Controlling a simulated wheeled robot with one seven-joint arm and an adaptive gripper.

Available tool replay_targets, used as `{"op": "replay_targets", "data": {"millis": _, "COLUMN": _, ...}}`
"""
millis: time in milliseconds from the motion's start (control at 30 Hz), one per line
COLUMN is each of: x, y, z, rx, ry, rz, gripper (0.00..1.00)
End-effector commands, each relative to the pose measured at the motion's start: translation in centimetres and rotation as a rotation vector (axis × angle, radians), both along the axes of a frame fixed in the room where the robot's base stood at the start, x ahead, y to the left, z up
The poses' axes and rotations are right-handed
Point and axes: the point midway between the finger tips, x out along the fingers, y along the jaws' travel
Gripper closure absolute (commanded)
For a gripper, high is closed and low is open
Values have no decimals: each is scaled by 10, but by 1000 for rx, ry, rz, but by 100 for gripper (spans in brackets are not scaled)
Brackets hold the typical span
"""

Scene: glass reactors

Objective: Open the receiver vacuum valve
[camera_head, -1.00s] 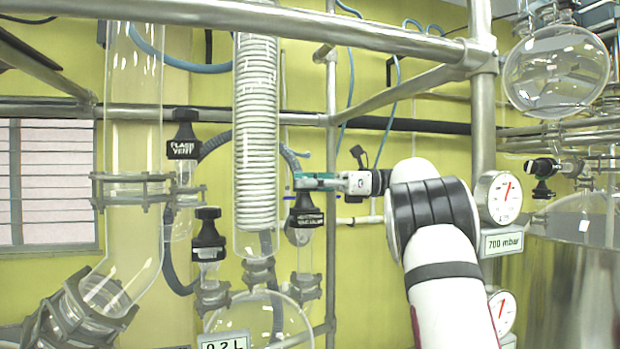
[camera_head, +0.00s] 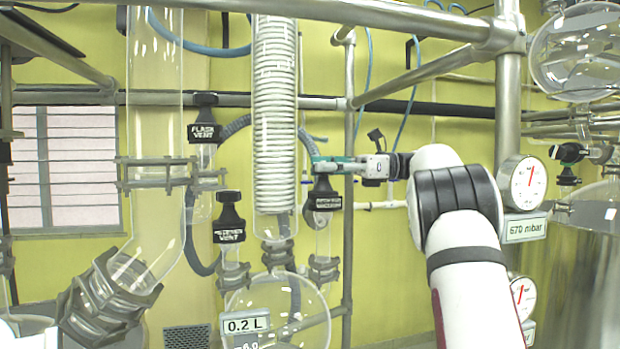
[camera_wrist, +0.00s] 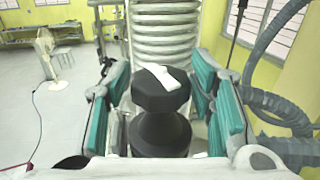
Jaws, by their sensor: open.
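The receiver vacuum valve is a black knob with a small white-lettered label (camera_head: 325,200), on a glass stem right of the coiled condenser in the head view. The lettering is hard to read. My gripper (camera_head: 319,163) is at the top of this knob, reaching in from the right. In the wrist view the black knob (camera_wrist: 160,135) stands between the teal pads of my gripper (camera_wrist: 165,100). The jaws are open, with a visible gap on each side of the knob. A white mark shows on the knob's top. The lower stem is hidden in the wrist view.
The flash vent valve (camera_head: 202,130) and receiver vent valve (camera_head: 229,222) stand left of the glass condenser coil (camera_head: 274,110). A round receiver flask (camera_head: 285,310) hangs below. A gauge (camera_head: 524,184) with a 670 mbar display (camera_head: 525,228) is right of my arm, by metal frame posts.

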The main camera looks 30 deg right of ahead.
Motion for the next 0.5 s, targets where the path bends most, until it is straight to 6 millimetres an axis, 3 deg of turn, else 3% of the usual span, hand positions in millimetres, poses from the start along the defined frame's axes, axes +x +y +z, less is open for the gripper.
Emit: {"op": "replay_targets", "data": {"millis": 500, "x": 1, "y": 2, "z": -1, "rx": 1, "ry": 0, "rz": -144, "gripper": 50}}
